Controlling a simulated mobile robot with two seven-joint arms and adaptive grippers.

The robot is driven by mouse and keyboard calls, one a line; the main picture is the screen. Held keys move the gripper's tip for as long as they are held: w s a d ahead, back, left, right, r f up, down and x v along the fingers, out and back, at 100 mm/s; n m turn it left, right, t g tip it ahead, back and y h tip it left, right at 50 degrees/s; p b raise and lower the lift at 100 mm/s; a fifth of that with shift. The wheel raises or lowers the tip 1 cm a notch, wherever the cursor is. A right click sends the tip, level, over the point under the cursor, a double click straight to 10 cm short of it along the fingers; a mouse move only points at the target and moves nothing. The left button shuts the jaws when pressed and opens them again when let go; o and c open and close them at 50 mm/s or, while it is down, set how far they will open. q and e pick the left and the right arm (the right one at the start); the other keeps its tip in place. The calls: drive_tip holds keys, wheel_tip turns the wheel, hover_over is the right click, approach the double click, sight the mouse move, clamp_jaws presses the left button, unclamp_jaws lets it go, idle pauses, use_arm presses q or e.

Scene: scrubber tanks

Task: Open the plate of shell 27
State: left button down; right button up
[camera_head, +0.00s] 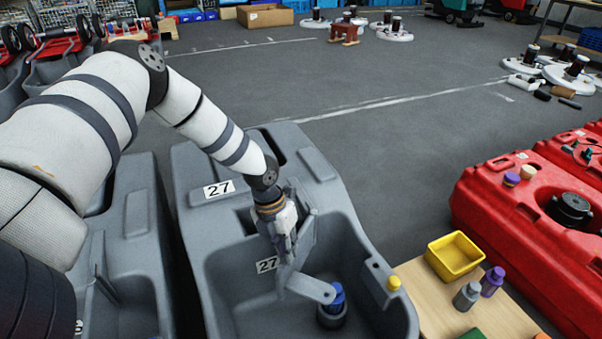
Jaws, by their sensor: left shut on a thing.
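Shell 27 is a grey moulded tank (190,165) with a "27" label on its top and another "27" lower, inside the recess. A thin grey plate (308,287) sticks out over the recess, tilted, below my gripper. Its far end is close to a blue-capped part (337,298) in a round grey socket. My left gripper (285,250) reaches down into the recess and is shut on the plate; its fingertips are partly hidden, so the exact grip point is unclear. My right gripper is out of view.
A wooden board (425,300) at the right holds a yellow bin (454,256) and small bottles. A red tank (500,205) stands farther right, another grey shell (125,260) at left.

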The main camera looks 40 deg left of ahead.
use_arm(q)
drive_tip(key=a+m+b, duration=0.1)
drive_tip(key=a+b, duration=0.1)
drive_tip(key=b, duration=0.1)
drive_tip(key=a+m+b, duration=0.2)
drive_tip(key=b, duration=0.1)
drive_tip(key=a+m+g+b, duration=0.1)
drive_tip(key=b, duration=0.3)
drive_tip(key=shift+s+a, duration=0.3)
drive_tip(key=shift+a, duration=0.1)
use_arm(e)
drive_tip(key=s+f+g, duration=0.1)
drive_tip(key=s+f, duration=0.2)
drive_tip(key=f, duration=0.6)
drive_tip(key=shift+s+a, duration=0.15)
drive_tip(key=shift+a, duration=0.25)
use_arm(q)
drive_tip(key=c, duration=1.6)
unclamp_jaws()
drive_tip(key=r, duration=0.4)
drive_tip(key=a+r, duration=0.1)
drive_tip(key=r, duration=0.3)
drive_tip(key=a+r, duration=0.1)
drive_tip(key=r, duration=0.3)
drive_tip(key=shift+a, duration=0.15)
drive_tip(key=shift+f, duration=0.1)
